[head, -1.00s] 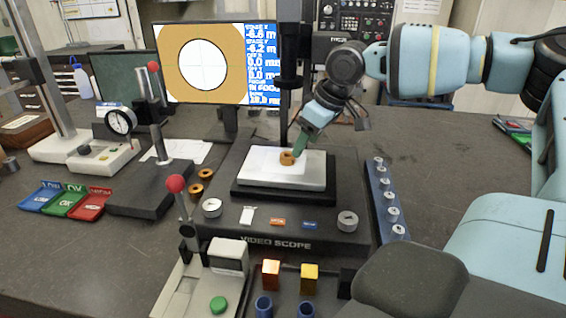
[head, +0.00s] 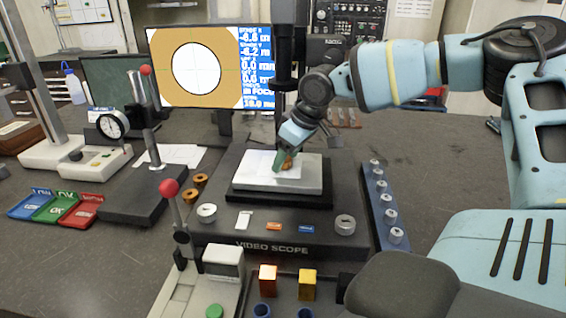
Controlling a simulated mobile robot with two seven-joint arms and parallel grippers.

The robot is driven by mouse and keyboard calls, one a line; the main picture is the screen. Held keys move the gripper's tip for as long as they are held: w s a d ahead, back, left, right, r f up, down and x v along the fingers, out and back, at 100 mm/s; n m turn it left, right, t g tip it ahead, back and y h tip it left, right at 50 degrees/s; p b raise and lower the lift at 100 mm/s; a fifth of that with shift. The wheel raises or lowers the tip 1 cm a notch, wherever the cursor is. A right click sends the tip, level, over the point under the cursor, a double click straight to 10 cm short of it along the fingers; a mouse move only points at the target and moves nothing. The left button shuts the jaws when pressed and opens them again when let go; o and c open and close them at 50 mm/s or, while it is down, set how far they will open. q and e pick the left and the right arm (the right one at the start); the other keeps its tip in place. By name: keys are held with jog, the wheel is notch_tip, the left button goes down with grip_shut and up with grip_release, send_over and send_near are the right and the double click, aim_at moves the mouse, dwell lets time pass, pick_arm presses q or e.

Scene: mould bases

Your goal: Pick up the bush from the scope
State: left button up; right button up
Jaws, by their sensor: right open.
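The bush, a small bronze ring (head: 289,163), sits on the pale stage plate (head: 310,176) of the video scope (head: 274,225). My right gripper (head: 283,161) points down at the stage from above, with its green fingertips at the bush. One finger covers the left part of the bush. The jaws are open, and I cannot tell whether a finger touches it. My left gripper is not in view.
The monitor (head: 195,68) shows the ring enlarged. Two bronze rings (head: 197,184) lie left of the scope. A blue rail with several round pieces (head: 385,202) stands to its right. A red-knobbed lever (head: 169,188) rises in front. Blue, green and red trays (head: 54,208) lie at the left.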

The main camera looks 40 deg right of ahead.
jog(key=shift+c, duration=0.4)
jog(key=c, duration=1.1)
jog(key=shift+r, duration=0.1)
